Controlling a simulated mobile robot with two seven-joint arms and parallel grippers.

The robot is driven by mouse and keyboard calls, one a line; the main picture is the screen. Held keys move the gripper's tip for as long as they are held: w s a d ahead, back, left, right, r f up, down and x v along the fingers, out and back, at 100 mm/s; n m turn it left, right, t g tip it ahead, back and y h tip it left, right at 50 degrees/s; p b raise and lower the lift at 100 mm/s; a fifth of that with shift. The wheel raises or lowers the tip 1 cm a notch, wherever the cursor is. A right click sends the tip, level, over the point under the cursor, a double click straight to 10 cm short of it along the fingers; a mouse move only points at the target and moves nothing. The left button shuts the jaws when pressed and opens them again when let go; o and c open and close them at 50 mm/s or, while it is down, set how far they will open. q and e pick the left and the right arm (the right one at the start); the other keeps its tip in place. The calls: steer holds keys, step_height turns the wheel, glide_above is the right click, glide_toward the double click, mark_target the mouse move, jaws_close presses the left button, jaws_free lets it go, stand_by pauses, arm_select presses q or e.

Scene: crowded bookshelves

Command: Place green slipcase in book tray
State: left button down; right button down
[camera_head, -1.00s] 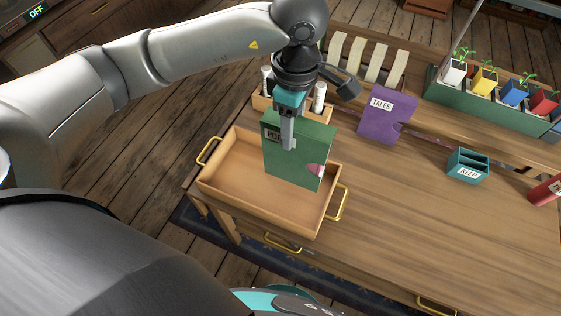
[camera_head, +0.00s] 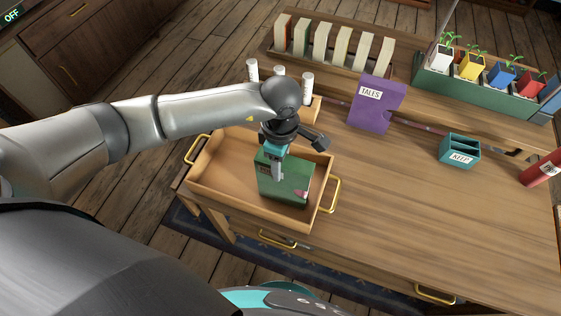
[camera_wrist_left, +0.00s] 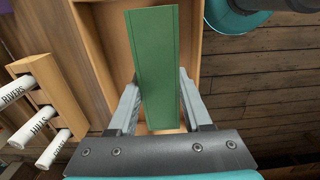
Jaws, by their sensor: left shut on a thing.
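The green slipcase (camera_head: 288,180) stands upright inside the wooden book tray (camera_head: 213,188), towards its right side. My left gripper (camera_head: 277,172) is shut on the top of the slipcase from above. In the left wrist view the green slipcase (camera_wrist_left: 156,62) sits between the two grey fingers, with the tray (camera_wrist_left: 188,22) around and below it. The slipcase's lower edge is inside the tray walls; I cannot tell whether it touches the floor. My right gripper is not in view.
A purple TALES slipcase (camera_head: 375,105) stands right of the tray. A teal KEEP holder (camera_head: 460,151) and a red item (camera_head: 543,170) lie further right. White rolls (camera_head: 307,86) stand behind the tray. A green planter (camera_head: 465,85) stands at the back. The front table top is clear.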

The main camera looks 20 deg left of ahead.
arm_select(q)
steer(key=shift+w, duration=0.1)
steer(key=shift+f, duration=0.1)
steer(key=shift+c, duration=1.7)
jaws_free()
steer(key=shift+r, duration=0.5)
step_height(320, 180, up, 11)
steer(key=p, duration=0.1)
steer(key=shift+r, duration=0.2)
